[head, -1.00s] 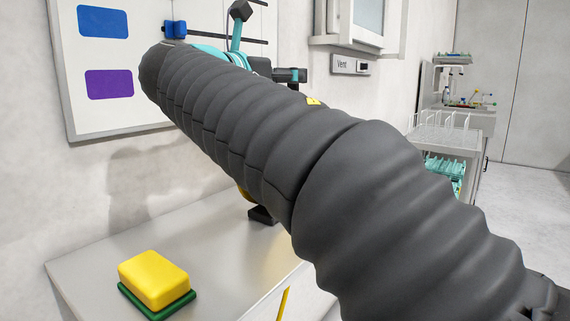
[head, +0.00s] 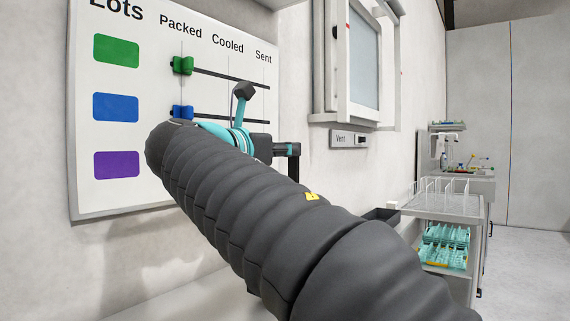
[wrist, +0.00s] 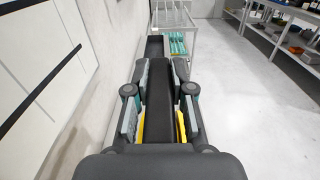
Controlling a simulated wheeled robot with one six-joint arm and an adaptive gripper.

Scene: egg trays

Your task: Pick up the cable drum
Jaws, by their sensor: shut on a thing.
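In the wrist view my gripper (wrist: 160,108) is shut on the cable drum (wrist: 158,95). The drum shows edge-on as a broad black band between the fingers, with yellow strips along both sides near the finger bases. Its far end and underside cannot be made out. In the head view my dark ribbed arm sleeve crosses the middle and hides the drum and most of the gripper.
A wall board (head: 150,192) with coloured sliders stands close on the left. A wall cabinet and a Vent panel (head: 348,139) are beyond. A wire-topped trolley (head: 450,208) with teal trays stands at the right. The floor (wrist: 230,110) right of my gripper is clear.

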